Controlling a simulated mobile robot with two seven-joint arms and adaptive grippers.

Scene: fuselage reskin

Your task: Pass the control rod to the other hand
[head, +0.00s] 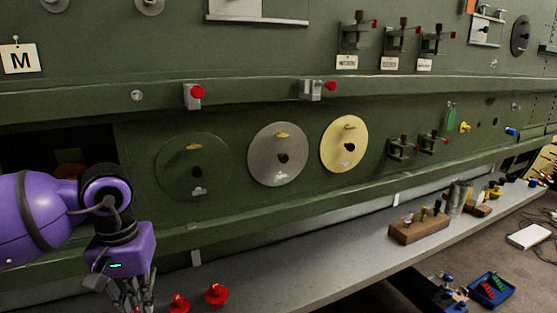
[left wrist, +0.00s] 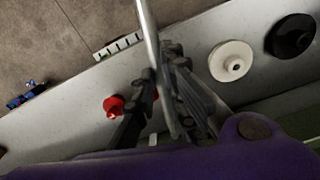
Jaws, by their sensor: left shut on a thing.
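The control rod (left wrist: 149,35) shows in the left wrist view as a slim silver bar running from the top edge down between the fingers. My left gripper (left wrist: 166,82) is shut on it. In the head view my left gripper (head: 133,294) is at the lower left, pointing down over the shelf in front of the green panel. The rod cannot be made out there, as the fingers run toward the bottom edge. The rod's far end is outside the left wrist view. My right gripper is in neither view.
A grey shelf (head: 320,264) runs below the green fuselage panel (head: 230,118). Red knobs (head: 216,293) stand near my left gripper. A white disc (left wrist: 231,61) and black disc (left wrist: 290,36) lie close by. A wooden block (head: 418,229) stands farther right, beyond bare shelf.

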